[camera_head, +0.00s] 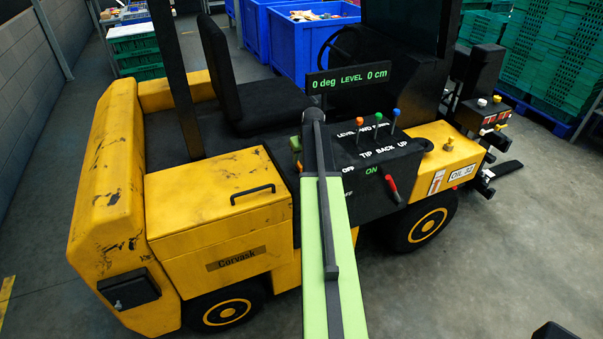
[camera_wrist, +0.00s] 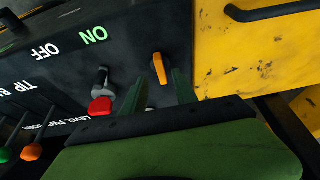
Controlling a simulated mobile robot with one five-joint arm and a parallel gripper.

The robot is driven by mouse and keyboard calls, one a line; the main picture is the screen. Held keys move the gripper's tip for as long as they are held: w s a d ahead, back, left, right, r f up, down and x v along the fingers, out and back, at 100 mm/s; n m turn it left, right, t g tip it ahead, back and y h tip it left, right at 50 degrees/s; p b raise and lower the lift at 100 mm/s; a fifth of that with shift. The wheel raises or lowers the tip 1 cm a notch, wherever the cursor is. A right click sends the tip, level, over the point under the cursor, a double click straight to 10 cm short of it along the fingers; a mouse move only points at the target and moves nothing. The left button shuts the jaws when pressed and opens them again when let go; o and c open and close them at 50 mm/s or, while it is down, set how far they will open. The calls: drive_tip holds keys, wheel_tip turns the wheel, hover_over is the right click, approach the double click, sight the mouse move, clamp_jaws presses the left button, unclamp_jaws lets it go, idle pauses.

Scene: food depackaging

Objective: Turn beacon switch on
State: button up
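An orange switch (camera_wrist: 159,68) stands on the dark control panel (camera_wrist: 140,30) in the wrist view; no label naming it as the beacon switch is readable. My gripper (camera_wrist: 161,84) is open, one green finger on either side of the gap. The orange switch lies just beyond the fingertips, roughly in line with the gap; I cannot tell whether a finger touches it. In the head view my light green arm (camera_head: 328,240) reaches over the machine and hides part of the panel.
A red-tipped lever (camera_wrist: 101,105) is close to the left finger, near the ON and OFF labels. It also shows in the head view (camera_head: 391,188). Levers with coloured knobs (camera_head: 378,118) stand farther back. A yellow box with a black handle (camera_head: 252,190) borders the panel.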

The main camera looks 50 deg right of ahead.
sight(299, 164)
drive_tip(key=b+x, duration=0.2)
drive_tip(key=x, duration=0.2)
drive_tip(key=shift+f, duration=0.1)
drive_tip(key=shift+c, duration=0.2)
